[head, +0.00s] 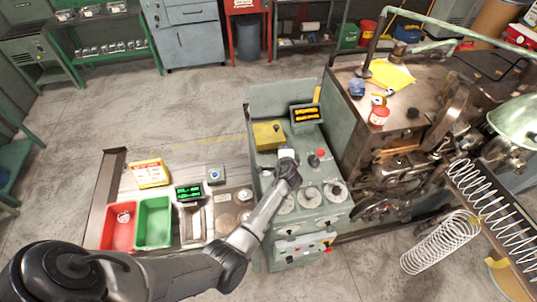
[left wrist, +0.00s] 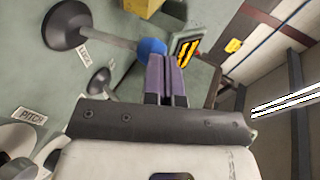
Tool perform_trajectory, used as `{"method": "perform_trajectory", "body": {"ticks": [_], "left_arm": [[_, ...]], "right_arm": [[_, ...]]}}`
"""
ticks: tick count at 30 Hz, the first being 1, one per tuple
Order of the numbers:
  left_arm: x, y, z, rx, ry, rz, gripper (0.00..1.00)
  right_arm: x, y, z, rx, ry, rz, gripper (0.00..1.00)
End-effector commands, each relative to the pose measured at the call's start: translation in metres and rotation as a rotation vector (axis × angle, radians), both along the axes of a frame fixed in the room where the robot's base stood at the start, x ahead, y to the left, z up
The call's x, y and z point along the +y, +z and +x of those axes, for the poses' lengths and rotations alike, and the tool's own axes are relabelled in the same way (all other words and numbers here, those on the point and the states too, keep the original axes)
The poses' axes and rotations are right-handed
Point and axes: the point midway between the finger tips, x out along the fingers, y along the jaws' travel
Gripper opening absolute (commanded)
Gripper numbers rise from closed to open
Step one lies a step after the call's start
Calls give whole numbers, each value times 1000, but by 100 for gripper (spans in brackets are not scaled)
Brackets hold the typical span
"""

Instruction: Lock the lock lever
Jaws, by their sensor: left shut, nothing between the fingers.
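The lock lever (left wrist: 105,37) shows in the left wrist view as a grey rod on a round black base with a blue ball knob (left wrist: 152,47). A small label beside it appears to read LOCK. My left gripper (left wrist: 167,60) is shut and empty, with its purple-grey fingertips right at the blue knob. I cannot tell whether they touch it. In the head view my left gripper (head: 287,154) is over the grey control console (head: 268,187), and the lever cannot be made out there. My right gripper is out of view.
A yellow box (head: 267,135), a lit display (head: 306,113) and a red knob (head: 319,154) surround the hand on the console. A side bench holds a red bin (head: 118,228) and a green bin (head: 153,222). The coiling machine (head: 400,150) stands at right.

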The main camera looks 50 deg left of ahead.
Motion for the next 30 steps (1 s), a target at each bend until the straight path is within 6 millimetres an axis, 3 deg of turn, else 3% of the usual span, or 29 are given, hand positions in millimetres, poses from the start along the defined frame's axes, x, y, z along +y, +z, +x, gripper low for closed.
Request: {"method": "perform_trajectory", "body": {"ticks": [10, 30], "left_arm": [[7, 0, 16, 0, -14, 4, 0], [12, -1, 17, 1, -12, 3, 0]], "right_arm": [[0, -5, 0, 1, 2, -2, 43], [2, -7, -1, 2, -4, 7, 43]]}}
